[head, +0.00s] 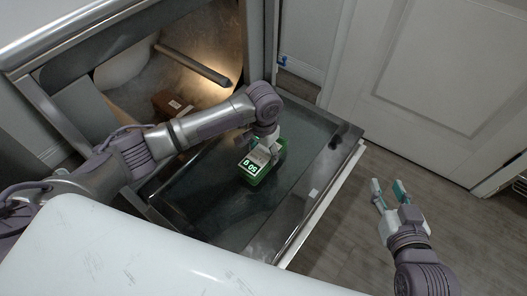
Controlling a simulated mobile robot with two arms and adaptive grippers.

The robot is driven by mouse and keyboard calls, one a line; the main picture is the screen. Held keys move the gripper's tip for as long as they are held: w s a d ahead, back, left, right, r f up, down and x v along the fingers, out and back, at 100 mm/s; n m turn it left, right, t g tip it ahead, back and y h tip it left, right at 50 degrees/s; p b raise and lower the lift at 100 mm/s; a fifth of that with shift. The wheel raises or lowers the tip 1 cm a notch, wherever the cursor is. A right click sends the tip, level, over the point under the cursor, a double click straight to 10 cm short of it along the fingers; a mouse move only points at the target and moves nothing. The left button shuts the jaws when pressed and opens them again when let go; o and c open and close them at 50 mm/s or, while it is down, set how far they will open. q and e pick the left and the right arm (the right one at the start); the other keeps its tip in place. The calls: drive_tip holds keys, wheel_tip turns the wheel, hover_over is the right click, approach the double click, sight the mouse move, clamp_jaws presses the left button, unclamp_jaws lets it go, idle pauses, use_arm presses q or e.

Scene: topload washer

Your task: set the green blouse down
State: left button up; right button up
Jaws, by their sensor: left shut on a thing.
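I see no green blouse. A small green box-like thing (247,177), with a pale top and light digits on its near face, is at the middle of the dark glass of the lowered appliance door (210,200). My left gripper (264,155) reaches down over it and is shut on it. The fingers hide part of its top, and I cannot tell whether its base touches the glass. My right gripper (388,194) is open and empty, over the floor right of the door.
A brown box (171,104) sits inside the lit appliance cavity (195,65), behind my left arm. A white rounded surface (130,260) fills the near left. A white panelled door (440,70) stands at the back right. The wooden floor (350,230) is clear.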

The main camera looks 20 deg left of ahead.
use_arm(q)
drive_tip(key=o, duration=1.3)
drive_tip(key=shift+o, duration=0.2)
